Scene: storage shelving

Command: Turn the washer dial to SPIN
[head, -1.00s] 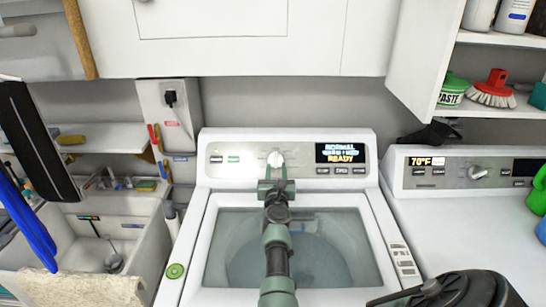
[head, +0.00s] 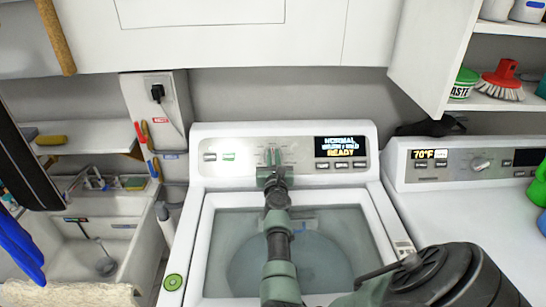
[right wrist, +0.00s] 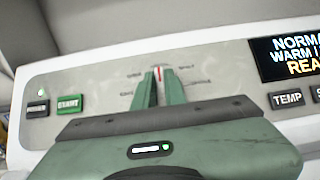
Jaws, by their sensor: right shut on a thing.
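The washer (head: 198,215) stands in the middle, with its control panel (head: 228,143) at the back. The washer dial (right wrist: 161,72) is mostly hidden by my gripper; a red pointer mark shows at its top between the fingers, pointing about straight up. Small labels ring the dial but are too blurred to read surely. The washer display (head: 340,147) reads NORMAL and READY, with a warm wash line between. My right gripper (head: 273,156) reaches up over the lid and its green fingers are shut on the dial, one on each side. My left gripper is not in view.
A second machine (head: 420,172) with its own dial (head: 481,164) stands at the right. Push buttons (head: 341,164) sit under the washer display, and a START button (right wrist: 70,104) is left of the dial. A sink (head: 135,235) is at the left; cabinets (head: 230,40) hang above.

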